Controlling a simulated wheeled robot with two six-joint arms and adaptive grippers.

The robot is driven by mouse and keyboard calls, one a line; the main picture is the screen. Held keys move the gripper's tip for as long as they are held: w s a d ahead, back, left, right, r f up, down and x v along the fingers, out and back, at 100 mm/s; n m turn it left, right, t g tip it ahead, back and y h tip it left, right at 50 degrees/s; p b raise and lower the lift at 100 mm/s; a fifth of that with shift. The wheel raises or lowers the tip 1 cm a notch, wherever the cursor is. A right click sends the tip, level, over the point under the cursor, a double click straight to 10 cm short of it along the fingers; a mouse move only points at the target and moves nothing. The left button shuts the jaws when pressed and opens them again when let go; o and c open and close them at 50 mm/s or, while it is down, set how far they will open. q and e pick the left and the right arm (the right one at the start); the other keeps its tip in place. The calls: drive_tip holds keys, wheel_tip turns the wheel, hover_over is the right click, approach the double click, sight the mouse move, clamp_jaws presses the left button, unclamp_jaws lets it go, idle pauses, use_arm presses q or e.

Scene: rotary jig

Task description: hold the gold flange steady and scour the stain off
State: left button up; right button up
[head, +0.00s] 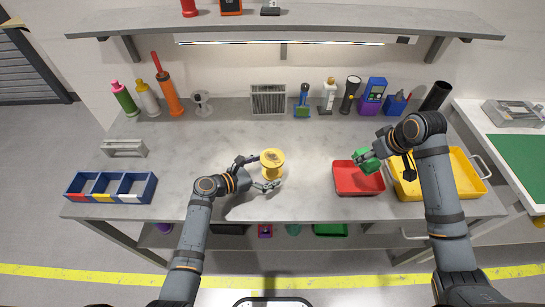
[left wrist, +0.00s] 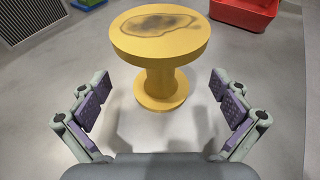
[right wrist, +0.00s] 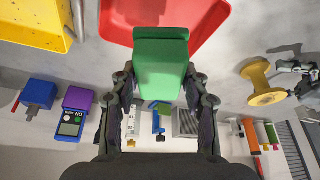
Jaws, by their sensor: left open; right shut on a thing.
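The gold flange (head: 271,163) stands upright on the grey bench, shaped like a spool. A dark stain (left wrist: 158,23) marks its top disc in the left wrist view. My left gripper (head: 257,174) is open, its fingers to either side of the flange's near side and apart from it; it also shows in the left wrist view (left wrist: 160,105). My right gripper (right wrist: 160,85) is shut on a green block (right wrist: 160,57), seemingly the scouring pad. It holds the block (head: 370,162) above the red tray (head: 345,186), well to the right of the flange.
A yellow bin (head: 470,172) stands at the right, beside the red tray. A blue divided box (head: 150,189) and a grey handle-like part (head: 124,148) are at the left. Bottles and tools line the back. Bench between flange and red tray is clear.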

use_arm(q)
drive_tip(key=v, duration=1.1)
drive_tip(key=shift+d+r, duration=0.1)
use_arm(e)
drive_tip(key=shift+a, duration=0.1)
